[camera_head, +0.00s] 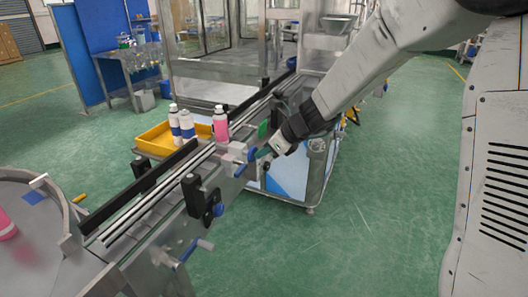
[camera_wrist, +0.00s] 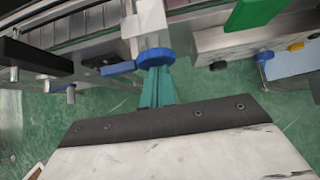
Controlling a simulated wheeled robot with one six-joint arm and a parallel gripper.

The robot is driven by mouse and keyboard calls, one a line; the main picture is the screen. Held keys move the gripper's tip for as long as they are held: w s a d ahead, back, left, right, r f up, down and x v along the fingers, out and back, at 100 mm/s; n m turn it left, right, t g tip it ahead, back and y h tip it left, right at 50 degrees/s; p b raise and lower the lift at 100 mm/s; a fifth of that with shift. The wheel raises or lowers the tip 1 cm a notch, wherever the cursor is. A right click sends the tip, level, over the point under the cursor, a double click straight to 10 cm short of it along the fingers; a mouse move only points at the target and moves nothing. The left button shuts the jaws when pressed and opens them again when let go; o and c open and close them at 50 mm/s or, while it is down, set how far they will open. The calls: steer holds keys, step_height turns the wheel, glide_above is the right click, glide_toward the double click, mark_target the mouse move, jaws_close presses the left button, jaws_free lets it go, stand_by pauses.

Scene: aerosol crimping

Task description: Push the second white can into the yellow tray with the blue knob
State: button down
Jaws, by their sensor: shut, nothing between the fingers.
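The yellow tray (camera_head: 160,139) sits beside the conveyor, at its far left side in the head view. Two white cans with blue bands, a nearer one (camera_head: 187,128) and one behind it (camera_head: 174,122), stand upright at the tray; I cannot tell exactly whether each is inside it. A pink can (camera_head: 221,124) stands upright at the conveyor to their right. The blue knob (camera_head: 251,155) is on the conveyor's near side and shows large in the wrist view (camera_wrist: 156,57). My gripper (camera_wrist: 156,72) is shut, its green fingers at the knob, seemingly touching it. No cans show in the wrist view.
The conveyor (camera_head: 150,195) with its rails runs diagonally across the head view. A round table (camera_head: 35,230) is at lower left. Green floor to the right is clear.

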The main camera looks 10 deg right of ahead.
steer(key=shift+w+a+r, duration=0.15)
steer(key=shift+r, duration=0.05)
steer(key=s+d+r, duration=0.6)
steer(key=d, duration=0.3)
steer(key=shift+s+d+r, duration=0.2)
steer(key=shift+d+r, duration=0.1)
steer(key=shift+r, duration=0.05)
